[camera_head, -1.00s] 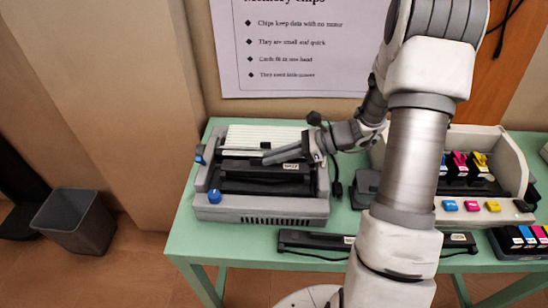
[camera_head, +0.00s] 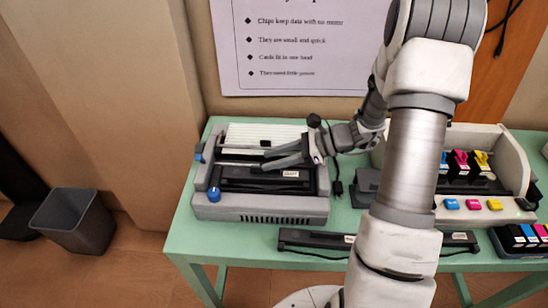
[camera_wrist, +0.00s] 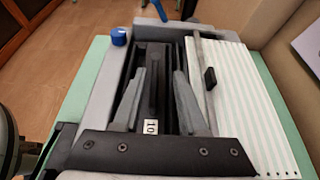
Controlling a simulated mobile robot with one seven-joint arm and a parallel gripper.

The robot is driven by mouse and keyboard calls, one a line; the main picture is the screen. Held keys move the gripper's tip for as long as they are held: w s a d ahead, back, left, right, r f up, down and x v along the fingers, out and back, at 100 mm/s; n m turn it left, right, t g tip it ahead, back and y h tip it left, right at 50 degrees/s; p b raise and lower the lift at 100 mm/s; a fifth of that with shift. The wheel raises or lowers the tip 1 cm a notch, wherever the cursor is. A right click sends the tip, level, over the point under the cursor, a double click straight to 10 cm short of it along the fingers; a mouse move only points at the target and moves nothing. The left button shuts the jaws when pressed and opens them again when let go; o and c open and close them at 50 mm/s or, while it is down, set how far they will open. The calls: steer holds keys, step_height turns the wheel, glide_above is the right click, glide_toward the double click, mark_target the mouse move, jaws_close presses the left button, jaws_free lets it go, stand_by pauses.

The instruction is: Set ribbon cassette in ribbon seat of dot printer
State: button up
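The dot printer (camera_head: 262,206), a grey box with blue knobs, stands at the left of the green table. A black ribbon cassette (camera_head: 250,183) with a small white label lies lengthwise in the printer's dark front recess. My gripper (camera_head: 267,159) is just above it, fingers spread. In the wrist view the two grey fingers (camera_wrist: 160,76) stand apart on either side of the cassette (camera_wrist: 153,97), with gaps between. The ribbon seat is mostly hidden under the cassette, so I cannot tell how fully it sits.
A long black labelled bar (camera_head: 318,239) lies on the table's front edge. A beige printer (camera_head: 510,160) with coloured cartridges stands at right, a tray of cartridges (camera_head: 520,242) before it. Striped paper (camera_wrist: 245,95) lies behind the recess. A bin (camera_head: 73,225) stands on the floor.

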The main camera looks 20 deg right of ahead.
steer(key=shift+r, duration=0.15)
steer(key=shift+r+p, duration=0.3)
steer(key=shift+p, duration=0.05)
steer(key=p+v, duration=0.1)
steer(key=v, duration=1.1)
steer(key=shift+r, duration=0.2)
steer(key=s+a+r+n+t+h+p, duration=0.1)
steer(key=s+a+r+n+h+p, duration=0.1)
steer(key=s+r+n+h, duration=0.3)
steer(key=a+r+n+h+p, duration=0.2)
steer(key=a+r+n, duration=0.1)
steer(key=r, duration=0.4)
steer(key=s+a+r+n+t+h+p, duration=0.1)
steer(key=s+a+r+n+h, duration=0.15)
steer(key=r+n, duration=0.2)
steer(key=s+a+n+h+b, duration=0.2)
steer(key=s+n, duration=0.7)
steer(key=shift+s+a+h+b, duration=0.3)
steer(key=shift+a+h+b, duration=0.05)
steer(key=shift+a, duration=0.05)
